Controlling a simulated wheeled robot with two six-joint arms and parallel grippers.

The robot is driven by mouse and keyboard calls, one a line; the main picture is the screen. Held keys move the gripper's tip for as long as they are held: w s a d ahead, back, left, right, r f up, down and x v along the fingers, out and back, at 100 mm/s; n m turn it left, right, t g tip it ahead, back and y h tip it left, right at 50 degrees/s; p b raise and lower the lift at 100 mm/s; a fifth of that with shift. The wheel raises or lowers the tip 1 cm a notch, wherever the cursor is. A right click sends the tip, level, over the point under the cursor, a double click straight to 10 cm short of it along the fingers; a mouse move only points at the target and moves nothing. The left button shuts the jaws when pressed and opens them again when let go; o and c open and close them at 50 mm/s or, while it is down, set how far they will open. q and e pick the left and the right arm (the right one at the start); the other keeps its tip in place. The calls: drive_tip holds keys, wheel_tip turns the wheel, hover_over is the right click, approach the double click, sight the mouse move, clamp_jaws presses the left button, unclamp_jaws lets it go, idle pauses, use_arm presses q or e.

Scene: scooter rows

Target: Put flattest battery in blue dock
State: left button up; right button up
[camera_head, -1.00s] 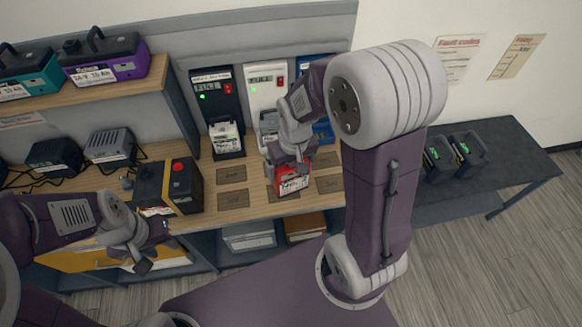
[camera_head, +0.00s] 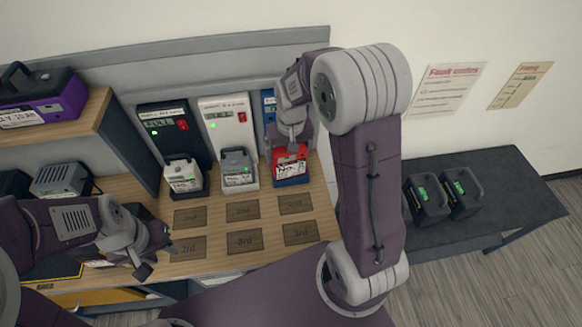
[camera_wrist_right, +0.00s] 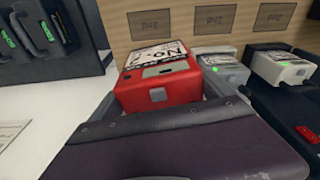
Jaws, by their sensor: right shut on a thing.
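The red battery (camera_head: 290,163) with a white label stands upright at the foot of the blue dock (camera_head: 268,104), with a blue edge showing below it. My right gripper (camera_head: 292,146) is shut on the top of the red battery. My arm hides much of the blue dock. The right wrist view also shows the red battery (camera_wrist_right: 160,88), with my dark purple arm part in front; the fingers do not show there. My left gripper (camera_head: 158,260) is open and empty, low at the left over the bench front.
A white battery (camera_head: 182,178) sits in the black dock (camera_head: 165,125) and a grey one (camera_head: 238,170) in the white dock (camera_head: 226,115). Marked mats (camera_head: 243,212) on the bench are bare. Two dark batteries (camera_head: 428,200) stand on the dark side table (camera_head: 500,190).

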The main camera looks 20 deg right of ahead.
drive_tip(key=w+d+f+m+b, duration=0.1)
drive_tip(key=w+d+f, duration=0.1)
drive_tip(key=w, duration=0.5)
drive_tip(key=shift+w+d+f+m+b, duration=0.2)
drive_tip(key=shift+d+m+b, duration=0.2)
drive_tip(key=shift+d, duration=0.45)
wheel_tip(320, 180, down, 7)
drive_tip(key=b, duration=0.6)
drive_tip(key=shift+b, duration=0.35)
drive_tip(key=shift+p, duration=0.65)
idle(0.4)
drive_tip(key=shift+f+b, duration=1)
drive_tip(key=shift+f, duration=0.7)
idle(0.7)
